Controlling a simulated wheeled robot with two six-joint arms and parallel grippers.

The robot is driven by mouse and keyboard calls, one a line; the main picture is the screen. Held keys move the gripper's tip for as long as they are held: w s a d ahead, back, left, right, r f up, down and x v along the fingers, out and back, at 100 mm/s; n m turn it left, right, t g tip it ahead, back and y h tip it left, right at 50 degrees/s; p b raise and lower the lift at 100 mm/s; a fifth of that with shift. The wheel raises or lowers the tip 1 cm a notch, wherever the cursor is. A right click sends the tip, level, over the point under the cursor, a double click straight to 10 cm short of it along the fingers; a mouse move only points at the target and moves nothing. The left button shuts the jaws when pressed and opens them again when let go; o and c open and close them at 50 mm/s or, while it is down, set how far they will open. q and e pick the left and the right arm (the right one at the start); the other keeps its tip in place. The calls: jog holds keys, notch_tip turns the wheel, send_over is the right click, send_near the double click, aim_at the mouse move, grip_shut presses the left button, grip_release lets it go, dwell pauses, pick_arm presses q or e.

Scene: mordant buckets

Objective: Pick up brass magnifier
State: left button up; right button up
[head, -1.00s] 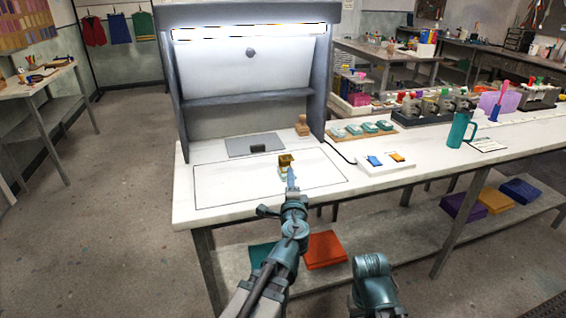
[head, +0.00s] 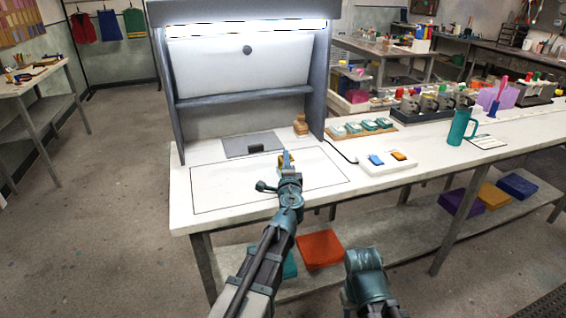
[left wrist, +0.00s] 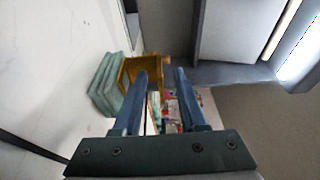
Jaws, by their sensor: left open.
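The brass magnifier (head: 281,158) is at the middle of the white worktop in front of the grey booth, mostly hidden by my left arm. In the left wrist view it is a golden, open-framed piece (left wrist: 138,70) against a pale green stack (left wrist: 107,85), and it seems to rest on it. My left gripper (left wrist: 160,73) is open and empty. One fingertip overlaps the magnifier in that view; I cannot tell if they touch. In the head view the left gripper (head: 287,168) hides part of it. Only part of my right arm shows; its gripper is out of view.
The grey booth (head: 320,95) with a lit top stands behind. A small wooden object (head: 301,125) is by its right wall. A white tray (head: 385,167) with blue and orange pieces and a teal jug (head: 461,128) stand right. The outlined worktop area (head: 225,185) is clear at left.

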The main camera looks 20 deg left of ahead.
pick_arm(q)
grip_shut()
dwell(1.4)
